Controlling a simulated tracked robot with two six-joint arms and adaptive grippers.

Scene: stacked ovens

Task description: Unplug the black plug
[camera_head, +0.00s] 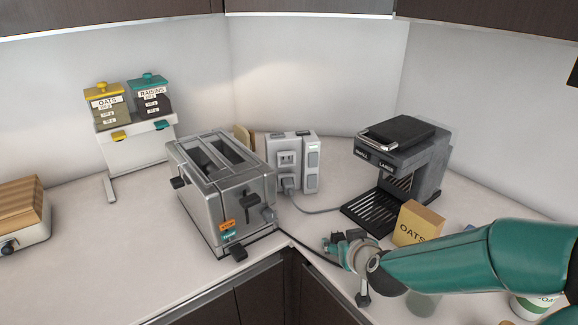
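A light grey socket unit (307,158) stands against the back wall between the toaster and the coffee machine. A dark grey plug (288,186) appears to sit in its lower left socket. A grey cable (318,211) runs from there along the counter toward the coffee machine. I cannot make out a clearly black plug. My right gripper (348,270) comes in from the right on the teal arm, over the counter in front of the coffee machine. My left gripper is not in view.
A steel toaster (222,180) stands left of the socket unit. A coffee machine (405,160) and an oats box (417,223) stand behind my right arm. A dispenser (130,135) and a wood-topped box (22,212) are at left. Counter between toaster and coffee machine is mostly clear.

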